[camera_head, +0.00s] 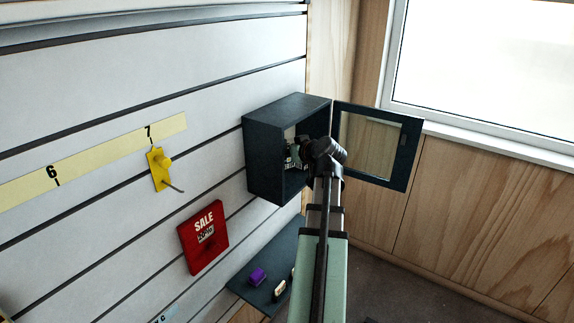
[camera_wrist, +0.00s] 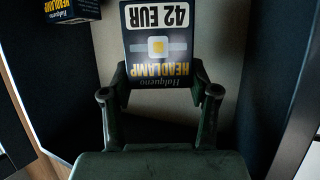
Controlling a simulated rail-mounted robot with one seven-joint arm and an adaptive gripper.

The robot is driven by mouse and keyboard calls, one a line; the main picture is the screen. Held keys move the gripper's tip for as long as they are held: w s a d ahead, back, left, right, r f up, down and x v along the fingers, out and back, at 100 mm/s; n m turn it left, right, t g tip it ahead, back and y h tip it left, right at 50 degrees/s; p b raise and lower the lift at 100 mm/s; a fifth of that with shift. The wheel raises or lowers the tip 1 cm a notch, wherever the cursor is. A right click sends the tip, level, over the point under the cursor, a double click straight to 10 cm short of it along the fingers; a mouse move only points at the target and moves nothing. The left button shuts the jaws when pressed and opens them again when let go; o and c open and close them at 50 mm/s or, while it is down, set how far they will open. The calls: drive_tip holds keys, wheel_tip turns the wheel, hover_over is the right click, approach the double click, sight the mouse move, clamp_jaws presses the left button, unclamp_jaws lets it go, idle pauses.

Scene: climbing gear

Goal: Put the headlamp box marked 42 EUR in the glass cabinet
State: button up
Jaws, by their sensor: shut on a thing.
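The headlamp box marked 42 EUR (camera_wrist: 157,32) is dark blue with yellow and white print and appears upside down in the wrist view. My gripper (camera_wrist: 159,78) is shut on it, one finger at each side of its lower end. The dark cabinet (camera_head: 262,158) hangs on the slatted wall in the head view. Its glass door (camera_head: 412,150) stands swung open to the right. My gripper (camera_head: 303,153) is at the cabinet's open front, and small dark-and-light shapes show there, too small to tell apart. Whether the held box rests on the cabinet floor is hidden.
Another headlamp box (camera_wrist: 68,10) is at the upper left in the wrist view, apart from the held one. A red SALE sign (camera_head: 203,238) and a yellow hook (camera_head: 159,168) are on the wall. A dark shelf (camera_head: 262,294) below holds a purple item (camera_head: 257,276) and other small things.

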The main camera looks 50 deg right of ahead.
sight(289, 165)
wheel_tip(289, 165, down, 2)
drive_tip(key=shift+s+f, duration=0.1)
drive_tip(key=shift+f, duration=0.05)
drive_tip(key=shift+f+p, duration=0.7)
drive_tip(key=shift+f, duration=0.95)
drive_tip(key=shift+w+f+p, duration=0.2)
drive_tip(key=shift+f+p, duration=0.2)
drive_tip(key=shift+f, duration=0.3)
drive_tip(key=shift+f, duration=0.15)
drive_tip(key=o, duration=1.1)
drive_tip(key=shift+c, duration=0.2)
